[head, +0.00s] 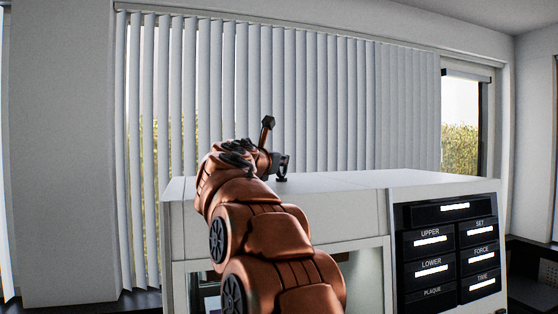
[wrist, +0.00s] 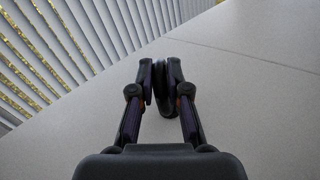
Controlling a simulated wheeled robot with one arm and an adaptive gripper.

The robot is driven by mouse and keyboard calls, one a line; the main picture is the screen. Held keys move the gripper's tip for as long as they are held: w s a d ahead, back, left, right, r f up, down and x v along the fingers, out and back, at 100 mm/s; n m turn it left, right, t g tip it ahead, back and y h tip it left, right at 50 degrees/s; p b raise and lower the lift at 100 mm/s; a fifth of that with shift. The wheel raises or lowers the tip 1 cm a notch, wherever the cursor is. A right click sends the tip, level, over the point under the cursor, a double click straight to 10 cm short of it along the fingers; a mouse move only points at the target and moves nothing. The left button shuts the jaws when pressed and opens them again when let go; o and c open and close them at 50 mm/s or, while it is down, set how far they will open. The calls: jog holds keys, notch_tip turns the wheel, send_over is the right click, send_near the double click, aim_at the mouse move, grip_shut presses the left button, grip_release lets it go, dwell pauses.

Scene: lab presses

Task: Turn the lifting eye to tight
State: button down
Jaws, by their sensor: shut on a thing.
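My gripper (head: 279,163) is at the top of the white press, its dark fingers reaching down to the flat top surface. In the wrist view my gripper (wrist: 161,88) has its two fingers closed around the dark lifting eye (wrist: 160,78), which shows as a thin dark shape between the fingertips. In the head view a small dark piece of the lifting eye (head: 281,179) shows at the top surface, just below the fingers. The fingers hide most of the eye. Its thread, and whether it sits flush, cannot be seen.
The white press top (head: 350,180) is flat and clear around the eye, with a thin seam across it. A black control panel (head: 449,250) with labelled displays is on the press front at the right. Vertical blinds (head: 300,95) hang behind the press.

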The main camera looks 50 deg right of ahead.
jog(key=shift+w+m+g+h, duration=0.1)
jog(key=shift+m+g+h, duration=0.2)
jog(key=shift+m+g, duration=0.65)
jog(key=shift+n+g, duration=0.25)
jog(key=c, duration=1.2)
grip_release()
jog(key=shift+a, duration=0.2)
jog(key=v, duration=1.1)
jog(key=shift+a, duration=0.35)
jog(key=shift+o, duration=0.2)
